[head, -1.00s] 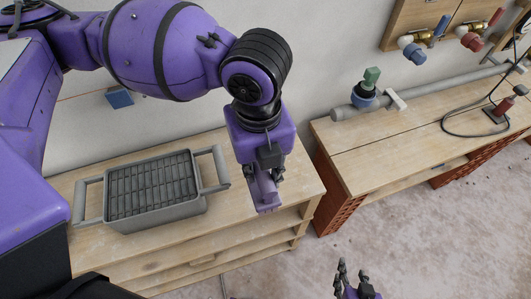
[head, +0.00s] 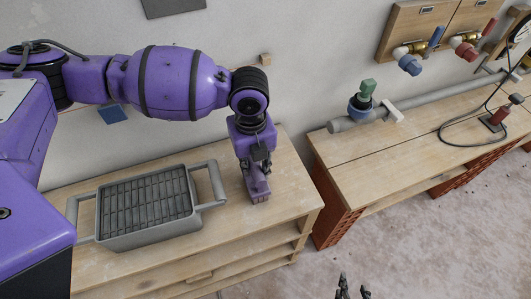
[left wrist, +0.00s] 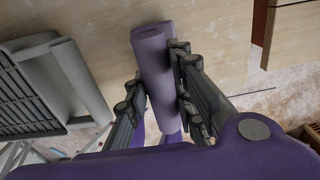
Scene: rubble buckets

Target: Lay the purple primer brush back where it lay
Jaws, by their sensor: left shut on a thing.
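The purple primer brush (left wrist: 153,65) is between the two dark fingers of my left gripper in the left wrist view, with its rounded purple length reaching past the fingertips over pale wood. In the head view my left gripper (head: 257,172) points down over the right part of the left wooden bench (head: 290,190), and the brush (head: 259,192) shows below it. I cannot tell whether the brush touches the bench top. My right gripper (head: 353,289) shows only by its fingertips at the bottom edge, apart and empty.
A grey tray with a ribbed grid and handles (head: 148,238) stands left of the brush. A second bench (head: 365,165) with a grey pipe (head: 400,110) is to the right, across a gap. The bench top around the brush is clear.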

